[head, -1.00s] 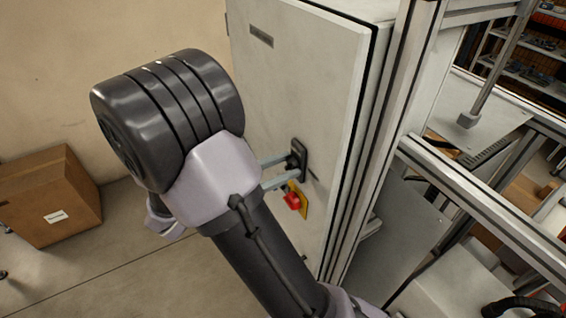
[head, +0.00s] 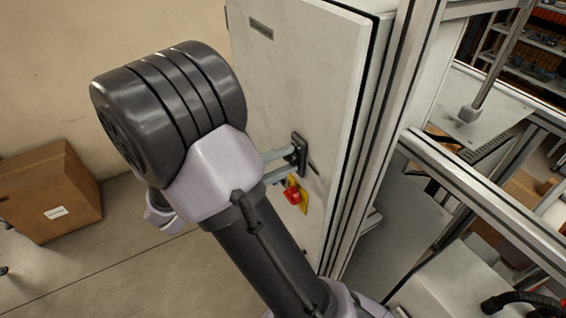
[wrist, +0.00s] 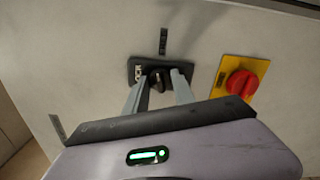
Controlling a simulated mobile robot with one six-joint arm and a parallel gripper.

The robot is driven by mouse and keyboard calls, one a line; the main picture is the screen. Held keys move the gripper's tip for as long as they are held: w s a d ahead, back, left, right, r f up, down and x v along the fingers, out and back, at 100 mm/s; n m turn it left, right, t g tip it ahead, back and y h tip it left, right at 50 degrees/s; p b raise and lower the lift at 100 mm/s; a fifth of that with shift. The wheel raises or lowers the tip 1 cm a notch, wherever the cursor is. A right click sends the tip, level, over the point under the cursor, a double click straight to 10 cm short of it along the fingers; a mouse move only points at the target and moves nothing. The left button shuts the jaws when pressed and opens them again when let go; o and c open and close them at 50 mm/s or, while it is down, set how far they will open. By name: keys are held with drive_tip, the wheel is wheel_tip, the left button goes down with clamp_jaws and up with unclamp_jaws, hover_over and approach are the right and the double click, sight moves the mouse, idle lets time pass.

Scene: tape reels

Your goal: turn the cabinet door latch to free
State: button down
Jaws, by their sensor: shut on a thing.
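The light grey cabinet door (head: 290,75) is closed in the head view. Its latch has a black plate (head: 301,153) near the door's right edge. In the wrist view the latch plate (wrist: 167,69) carries a small dark knob (wrist: 157,80) with a pale label at its left. My gripper (wrist: 158,82) reaches the plate with its two grey fingers on either side of the knob and is shut on it. In the head view the fingers of my gripper (head: 288,164) meet the latch from the left; my arm hides the rest of the gripper.
A red rotary switch (wrist: 241,83) on a yellow plate (wrist: 255,66) sits close to the right of the latch in the wrist view. A cardboard box (head: 50,190) stands on the floor at left. A metal frame (head: 380,120) borders the cabinet at right.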

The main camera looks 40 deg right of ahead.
drive_tip(key=shift+m+b, duration=0.65)
drive_tip(key=shift+m, duration=1.05)
drive_tip(key=c, duration=1)
unclamp_jaws()
drive_tip(key=shift+c, duration=0.2)
drive_tip(key=p+v, duration=0.2)
drive_tip(key=v, duration=1.5)
drive_tip(key=shift+a+p, duration=0.25)
drive_tip(key=shift+p, duration=0.05)
